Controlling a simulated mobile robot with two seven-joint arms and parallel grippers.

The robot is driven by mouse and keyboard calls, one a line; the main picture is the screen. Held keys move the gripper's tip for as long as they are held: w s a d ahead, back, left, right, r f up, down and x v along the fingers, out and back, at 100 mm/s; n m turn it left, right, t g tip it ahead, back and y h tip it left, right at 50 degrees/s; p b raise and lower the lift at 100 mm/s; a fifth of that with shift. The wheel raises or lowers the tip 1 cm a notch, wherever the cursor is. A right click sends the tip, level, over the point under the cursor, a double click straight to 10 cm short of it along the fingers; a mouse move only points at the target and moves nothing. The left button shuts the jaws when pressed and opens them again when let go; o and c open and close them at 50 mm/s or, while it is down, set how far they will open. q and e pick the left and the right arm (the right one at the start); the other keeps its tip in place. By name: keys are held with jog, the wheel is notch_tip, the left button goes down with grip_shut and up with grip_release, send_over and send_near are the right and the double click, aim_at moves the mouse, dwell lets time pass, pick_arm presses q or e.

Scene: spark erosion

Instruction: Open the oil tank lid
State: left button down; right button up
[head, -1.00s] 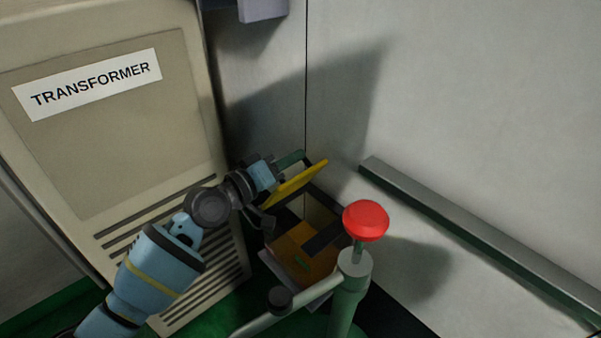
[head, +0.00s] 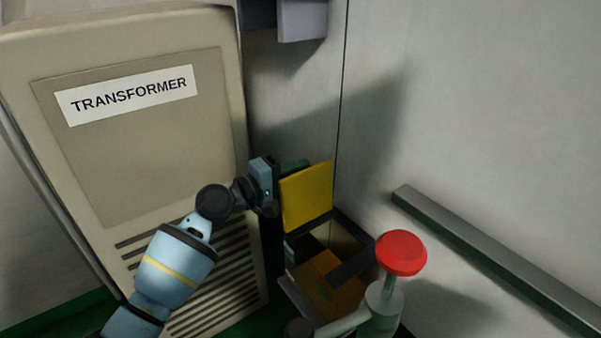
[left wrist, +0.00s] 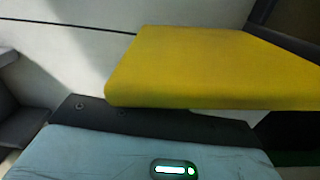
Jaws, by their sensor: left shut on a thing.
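The oil tank lid is a yellow panel (head: 306,195) that stands steeply raised at the back left of the tank. The oil tank (head: 350,226) below it is a dark-rimmed box, with its opening uncovered and orange and dark parts showing inside. My left gripper (head: 281,177) is shut at the lid's upper left edge; its fingertips are mostly hidden by the lid. In the left wrist view the yellow lid (left wrist: 210,65) fills the upper right, just beyond the gripper body. My right gripper is not in view.
A beige transformer cabinet (head: 145,165) stands left, close to my left arm. A red knob (head: 401,253) on a pale green post (head: 382,300) rises in front of the tank's right side. A grey rail (head: 490,258) runs along the right wall.

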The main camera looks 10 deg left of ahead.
pick_arm(q)
jog(key=shift+a+f, duration=0.1)
jog(key=shift+f, duration=0.1)
dwell(0.3)
jog(key=c, duration=1.5)
grip_release()
jog(key=shift+w, duration=0.1)
jog(key=v, duration=0.7)
jog(key=shift+s+a+r, duration=0.1)
jog(key=shift+s+a, duration=0.2)
jog(key=shift+s, duration=0.05)
